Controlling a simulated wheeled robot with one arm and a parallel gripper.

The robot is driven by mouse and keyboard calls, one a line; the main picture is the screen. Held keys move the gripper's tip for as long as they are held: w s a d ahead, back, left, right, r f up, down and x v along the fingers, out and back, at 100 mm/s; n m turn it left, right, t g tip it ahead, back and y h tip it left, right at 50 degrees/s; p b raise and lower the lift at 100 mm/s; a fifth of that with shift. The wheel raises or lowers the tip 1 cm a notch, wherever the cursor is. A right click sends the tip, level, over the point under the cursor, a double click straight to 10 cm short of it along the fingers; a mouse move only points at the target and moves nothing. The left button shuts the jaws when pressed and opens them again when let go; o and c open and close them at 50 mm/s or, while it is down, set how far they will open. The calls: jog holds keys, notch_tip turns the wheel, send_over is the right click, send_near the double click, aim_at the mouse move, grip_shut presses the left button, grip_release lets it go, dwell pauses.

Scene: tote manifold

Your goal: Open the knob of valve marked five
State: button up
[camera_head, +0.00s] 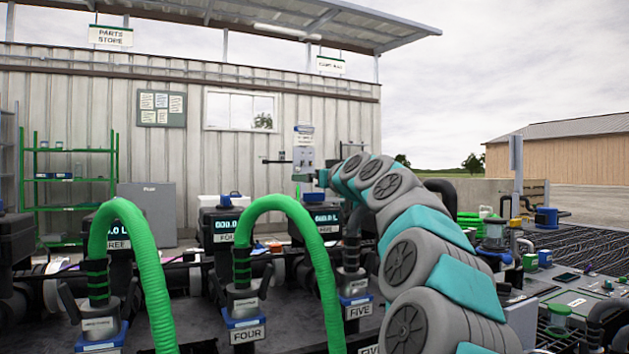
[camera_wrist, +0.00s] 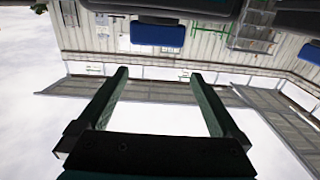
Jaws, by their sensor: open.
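The valve unit marked FIVE (camera_head: 325,217) stands right of the middle in the head view, with a dark body and a lit display. The wrist picture is upside down.
The unit marked FOUR (camera_head: 221,225) stands to the left, with a blue knob (camera_head: 228,200) on top. Green hoses (camera_head: 290,205) arch in front of the units. A shed wall (camera_head: 90,95) and green shelves (camera_head: 68,180) stand behind. Open sky lies above.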

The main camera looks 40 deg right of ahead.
jog(key=s+a+r, duration=0.1)
jog(key=s+a, duration=0.6)
jog(key=s, duration=0.4)
jog(key=shift+s+p, duration=0.25)
jog(key=shift+p, duration=0.2)
jog(key=shift+s+a+r, duration=0.1)
